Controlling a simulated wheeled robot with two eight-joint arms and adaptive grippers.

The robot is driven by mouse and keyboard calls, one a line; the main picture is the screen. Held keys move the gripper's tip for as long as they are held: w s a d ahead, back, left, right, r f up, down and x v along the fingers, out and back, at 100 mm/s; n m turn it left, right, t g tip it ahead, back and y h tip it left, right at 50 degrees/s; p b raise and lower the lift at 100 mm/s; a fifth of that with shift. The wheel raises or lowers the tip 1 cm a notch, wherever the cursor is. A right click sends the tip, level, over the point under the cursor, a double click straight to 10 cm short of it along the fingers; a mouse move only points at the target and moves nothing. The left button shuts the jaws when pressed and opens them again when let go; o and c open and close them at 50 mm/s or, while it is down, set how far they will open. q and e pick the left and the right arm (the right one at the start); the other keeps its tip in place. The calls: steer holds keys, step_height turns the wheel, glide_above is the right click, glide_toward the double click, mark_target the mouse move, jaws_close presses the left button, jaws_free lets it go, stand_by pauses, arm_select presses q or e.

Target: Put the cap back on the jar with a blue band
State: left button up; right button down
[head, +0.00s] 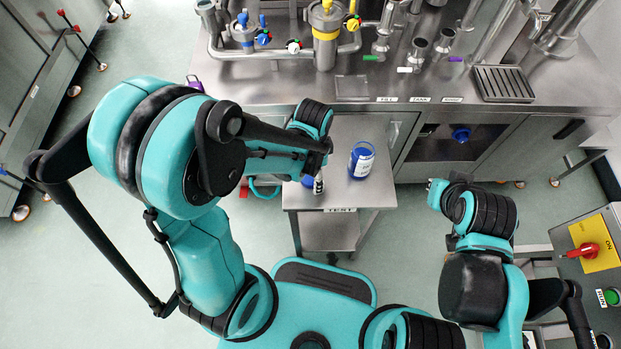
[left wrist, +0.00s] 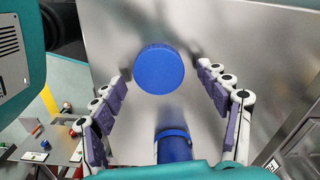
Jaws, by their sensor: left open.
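The jar (head: 361,160), blue with a white label, stands upright on the small metal cart top (head: 345,199). A round blue cap (left wrist: 160,68) lies flat on a metal surface in the left wrist view, between the spread fingers of my left gripper (left wrist: 163,75), apart from both. In the head view the cap (head: 307,181) is partly hidden by my left gripper (head: 318,184), left of the jar. A blue cylinder at the bottom of the left wrist view is partly cut off; I cannot tell whether it is the jar. My right gripper (head: 436,192) is right of the cart, its fingers unclear.
A steel bench (head: 420,85) with pipes, valves and a drain grate (head: 502,83) runs behind the cart. A control panel with a red switch (head: 582,250) and green button (head: 611,297) is at the right.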

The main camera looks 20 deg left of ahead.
arm_select(q)
steer(key=c, duration=0.8)
steer(key=shift+c, duration=0.2)
steer(key=shift+r, duration=0.1)
step_height(320, 180, up, 10)
steer(key=p, duration=0.4)
steer(key=shift+p, duration=0.4)
